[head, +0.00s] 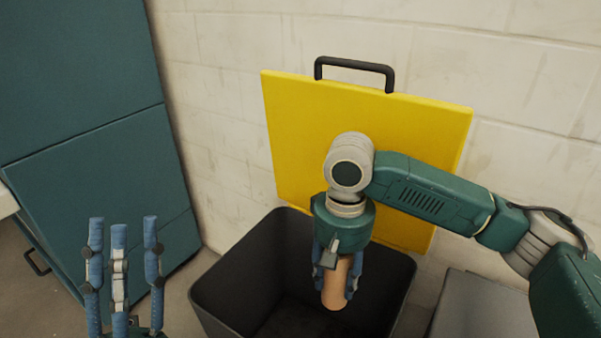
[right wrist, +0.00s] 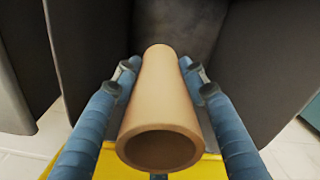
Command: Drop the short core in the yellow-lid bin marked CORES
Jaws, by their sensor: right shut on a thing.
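The short core (head: 338,284) is a tan cardboard tube; it also shows large in the right wrist view (right wrist: 160,95). My right gripper (head: 337,275) is shut on it, with blue fingers along both sides, and holds it pointing down over the mouth of the dark bin (head: 235,280). The yellow lid (head: 300,135) stands open against the wall behind the bin, its black handle at the top. No CORES marking shows in these views. My left gripper (head: 122,225) is at the lower left, its fingers spread and pointing up, empty.
A teal cabinet (head: 95,150) stands at the left. A grey box-like top (head: 485,305) is to the right of the bin. A pale block wall (head: 220,60) is behind. The visible bin interior looks dark and empty.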

